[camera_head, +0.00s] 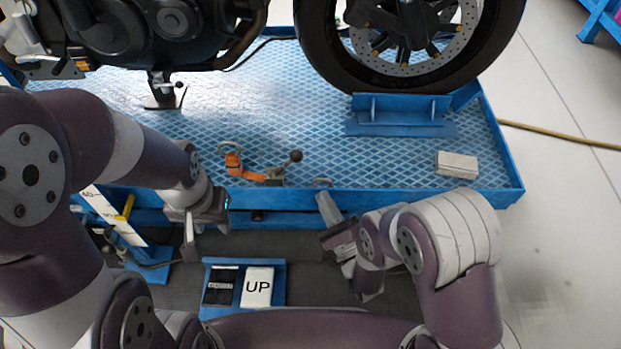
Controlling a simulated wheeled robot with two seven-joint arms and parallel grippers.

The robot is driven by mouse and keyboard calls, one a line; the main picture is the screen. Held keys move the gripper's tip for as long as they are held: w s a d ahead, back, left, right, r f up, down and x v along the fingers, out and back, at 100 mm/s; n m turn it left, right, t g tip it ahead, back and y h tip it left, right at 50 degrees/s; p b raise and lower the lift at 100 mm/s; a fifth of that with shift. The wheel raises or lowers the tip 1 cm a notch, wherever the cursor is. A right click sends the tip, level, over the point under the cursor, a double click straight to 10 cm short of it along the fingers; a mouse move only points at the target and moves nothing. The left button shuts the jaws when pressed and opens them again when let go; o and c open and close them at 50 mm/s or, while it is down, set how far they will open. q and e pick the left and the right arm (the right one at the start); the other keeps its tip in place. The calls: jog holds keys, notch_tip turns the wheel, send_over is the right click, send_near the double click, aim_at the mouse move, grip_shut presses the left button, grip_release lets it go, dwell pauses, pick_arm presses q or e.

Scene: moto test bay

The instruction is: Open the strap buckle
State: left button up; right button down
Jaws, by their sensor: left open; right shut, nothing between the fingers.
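The strap buckle (274,176) lies on the blue platform deck near its front edge. An orange strap (243,169) runs into it from the left, and its lever ends in a dark ball knob (295,156) that sticks up to the right. My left gripper (192,240) is open and empty, in front of the platform edge, left of and nearer than the buckle; its fingers are partly hidden. My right gripper (328,208) is shut and empty at the platform's front edge, right of and nearer than the buckle. Neither gripper touches the buckle.
A motorcycle wheel (340,60) stands in a blue chock (402,112) behind the buckle. A pale box (457,163) lies at the deck's right. A control panel marked UP (257,288) is below the edge. The deck around the lever is clear.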

aim_at(285, 165)
jog(key=b+x, duration=0.2)
jog(key=x, duration=0.6)
jog(key=shift+w, duration=0.1)
pick_arm(q)
notch_tip(285, 165, down, 4)
jog(key=shift+r, duration=0.2)
pick_arm(e)
jog(key=shift+r, duration=0.1)
